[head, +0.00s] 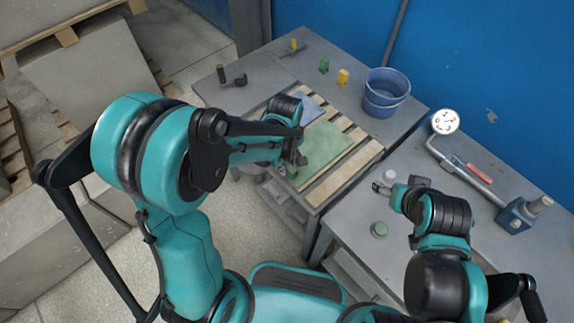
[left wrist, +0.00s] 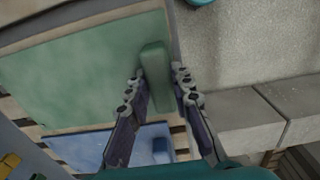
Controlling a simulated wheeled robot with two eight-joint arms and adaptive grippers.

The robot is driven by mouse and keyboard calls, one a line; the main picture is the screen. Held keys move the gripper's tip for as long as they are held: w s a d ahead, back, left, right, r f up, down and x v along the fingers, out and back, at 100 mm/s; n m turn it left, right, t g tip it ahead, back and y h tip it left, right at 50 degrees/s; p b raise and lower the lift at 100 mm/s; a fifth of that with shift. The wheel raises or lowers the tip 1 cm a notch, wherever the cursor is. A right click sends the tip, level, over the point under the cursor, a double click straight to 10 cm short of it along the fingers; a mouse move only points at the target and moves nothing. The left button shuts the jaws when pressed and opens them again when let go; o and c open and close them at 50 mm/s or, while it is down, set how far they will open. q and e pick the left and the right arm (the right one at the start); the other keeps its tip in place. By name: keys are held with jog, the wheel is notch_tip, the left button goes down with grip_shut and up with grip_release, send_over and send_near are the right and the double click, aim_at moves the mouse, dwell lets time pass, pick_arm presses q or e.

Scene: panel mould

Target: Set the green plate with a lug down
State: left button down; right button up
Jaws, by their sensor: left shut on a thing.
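The green plate (head: 328,142) is flat and square, over the wooden slats on the left table. In the left wrist view the green plate (left wrist: 90,70) fills the upper left, with its raised green lug (left wrist: 155,70) near one edge. My left gripper (head: 296,166) is at the plate's near edge. In the left wrist view its fingers (left wrist: 158,88) stand on either side of the lug, shut on it. I cannot tell whether the plate touches the slats. My right gripper (head: 380,187) is over the right table, away from the plate; its opening is unclear.
A blue plate (head: 309,108) lies beyond the green one; its lug (left wrist: 160,147) shows in the left wrist view. Bare slats (head: 345,174) lie to the right.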

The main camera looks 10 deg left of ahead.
pick_arm(q)
jog(key=shift+r, duration=0.1)
jog(key=c, duration=1.3)
grip_release()
jog(key=shift+c, duration=0.2)
